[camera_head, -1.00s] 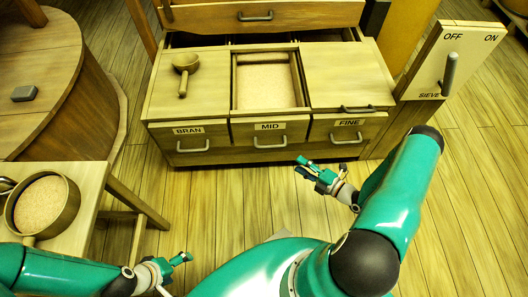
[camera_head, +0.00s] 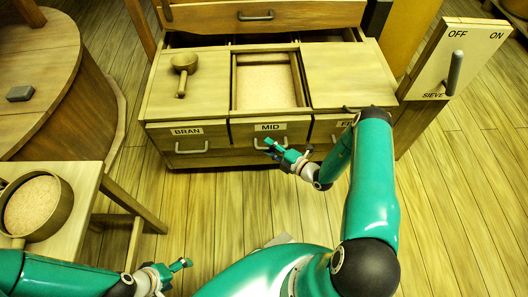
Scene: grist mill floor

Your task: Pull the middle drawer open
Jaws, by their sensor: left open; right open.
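The middle drawer (camera_head: 257,133), labelled MID, is shut in the front of the wooden chest. Its metal handle (camera_head: 262,147) is partly hidden by my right gripper (camera_head: 272,150). My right gripper is open, with its fingertips at the handle's right part; I cannot tell whether they touch it. The chest top above this drawer has an open compartment (camera_head: 234,85) holding pale meal. My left gripper (camera_head: 182,268) is open and empty, low in the picture, well away from the chest.
The BRAN drawer (camera_head: 170,140) is left of the middle one; the FINE drawer (camera_head: 325,128) on the right is partly covered by my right arm. A sieve lever (camera_head: 454,72) stands right. The floor (camera_head: 220,205) in front is clear.

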